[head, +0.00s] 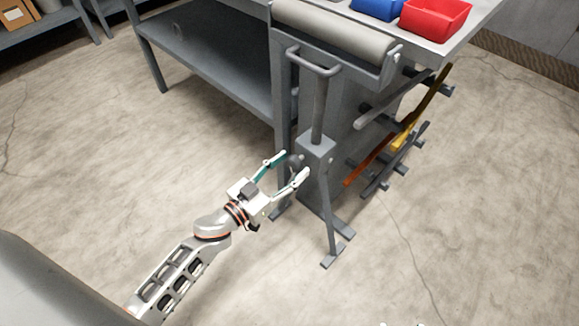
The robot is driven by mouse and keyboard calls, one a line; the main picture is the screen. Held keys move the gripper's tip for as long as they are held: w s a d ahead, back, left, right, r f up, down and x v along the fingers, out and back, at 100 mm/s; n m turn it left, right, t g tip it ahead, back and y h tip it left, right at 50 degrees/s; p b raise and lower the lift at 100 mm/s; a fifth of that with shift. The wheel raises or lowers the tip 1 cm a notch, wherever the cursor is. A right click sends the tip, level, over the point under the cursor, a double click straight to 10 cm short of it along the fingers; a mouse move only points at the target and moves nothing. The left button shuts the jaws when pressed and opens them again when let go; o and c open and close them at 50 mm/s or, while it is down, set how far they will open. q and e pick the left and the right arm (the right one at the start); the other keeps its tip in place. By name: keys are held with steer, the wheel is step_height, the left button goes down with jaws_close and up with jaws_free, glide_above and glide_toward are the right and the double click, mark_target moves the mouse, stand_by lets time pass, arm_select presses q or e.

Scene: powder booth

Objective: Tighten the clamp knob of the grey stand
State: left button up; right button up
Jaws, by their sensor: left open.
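The grey stand (320,105) stands on the floor in the middle of the view, with a upright post, a U-shaped top, a square clamp block (318,147) and splayed feet. A dark grey clamp knob (296,161) shows on the left side of the block, partly hidden by the fingers. My left gripper (292,167) comes in from the lower left. It is open, with its two fingertips on either side of the knob. I cannot tell whether they touch it. My right gripper is not in view.
A grey workbench (437,47) with a lower shelf (212,62) stands right behind the stand. A roller (333,28) lies along its edge, and red (435,17) and blue (378,8) bins sit on top. A rack with several bars (400,143) juts out right. The floor in front is clear.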

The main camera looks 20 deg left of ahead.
arm_select(q)
steer(key=c, duration=1.1)
